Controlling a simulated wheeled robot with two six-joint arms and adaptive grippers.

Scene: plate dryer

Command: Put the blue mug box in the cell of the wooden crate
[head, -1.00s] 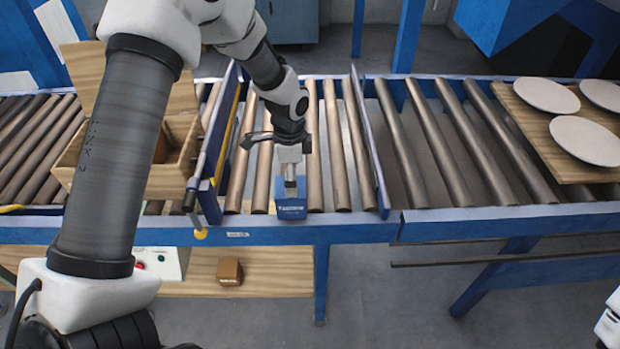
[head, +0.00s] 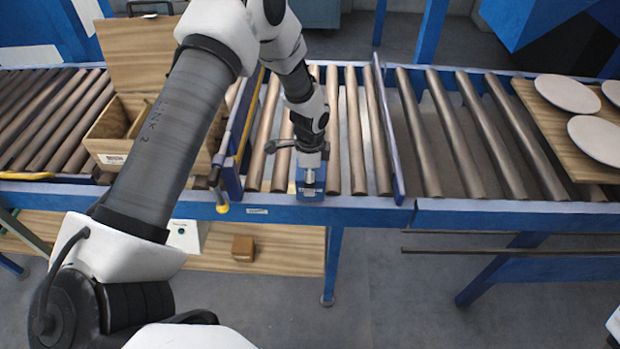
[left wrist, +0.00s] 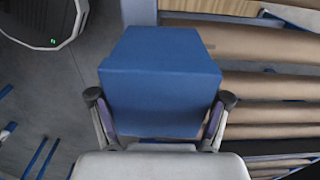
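The blue mug box (head: 310,188) sits at the front edge of the roller conveyor, near the middle of the head view. My left gripper (head: 310,172) is directly over it, pointing down. In the left wrist view the blue mug box (left wrist: 160,85) lies between the two spread fingers (left wrist: 160,105), one on each side. A small gap seems to show beside the right finger; firm contact is not visible. The wooden crate (head: 108,147) stands to the left on the conveyor, with a raised lid behind it. My left arm hides part of its cells. My right gripper is out of view.
A blue divider with a yellow strip (head: 240,140) stands between the crate and the box. Another blue divider (head: 388,140) stands right of the box. A wooden board (head: 560,135) with white plates is at far right. A small brown box (head: 243,248) lies on the lower shelf.

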